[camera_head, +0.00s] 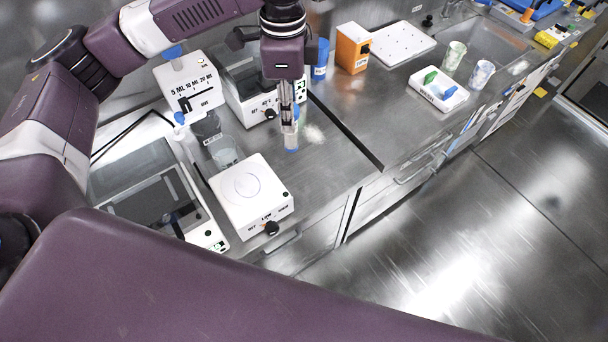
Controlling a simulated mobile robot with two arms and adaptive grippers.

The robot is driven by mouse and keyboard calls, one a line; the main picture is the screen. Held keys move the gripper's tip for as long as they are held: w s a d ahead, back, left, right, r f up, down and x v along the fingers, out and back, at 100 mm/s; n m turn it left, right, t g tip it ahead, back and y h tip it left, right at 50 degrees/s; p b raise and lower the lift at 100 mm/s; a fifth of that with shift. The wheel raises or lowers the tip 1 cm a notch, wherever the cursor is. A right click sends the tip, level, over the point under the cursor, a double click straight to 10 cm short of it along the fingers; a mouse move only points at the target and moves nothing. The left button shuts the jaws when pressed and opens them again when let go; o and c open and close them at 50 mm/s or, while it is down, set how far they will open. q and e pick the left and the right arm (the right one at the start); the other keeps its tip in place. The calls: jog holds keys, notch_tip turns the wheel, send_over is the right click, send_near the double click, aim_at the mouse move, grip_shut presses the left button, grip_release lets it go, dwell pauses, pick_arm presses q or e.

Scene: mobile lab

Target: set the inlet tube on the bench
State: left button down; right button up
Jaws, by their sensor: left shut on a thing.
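The gripper hides part of the tube. The tube hangs roughly upright behind the white plate device. I cannot tell whether its lower end touches the bench. My right gripper is not in view.
A white plate device (245,190) with a knob stands in front of the tube. Left are a glass beaker (224,155), a dark cup (207,127) and the 5/10/20 ML dispenser (190,88). Bench right of the tube is clear.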

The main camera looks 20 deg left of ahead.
pick_arm(q)
jog(key=w+d+r+m, duration=0.15)
jog(key=w+m, duration=0.25)
jog(key=m, duration=0.7)
notch_tip(320, 180, down, 20)
jog(key=p, duration=0.4)
jog(key=shift+w+d+r, duration=0.15)
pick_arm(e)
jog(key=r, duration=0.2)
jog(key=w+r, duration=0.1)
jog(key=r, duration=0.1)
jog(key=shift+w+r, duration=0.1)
pick_arm(q)
jog(key=c, duration=1.6)
grip_release()
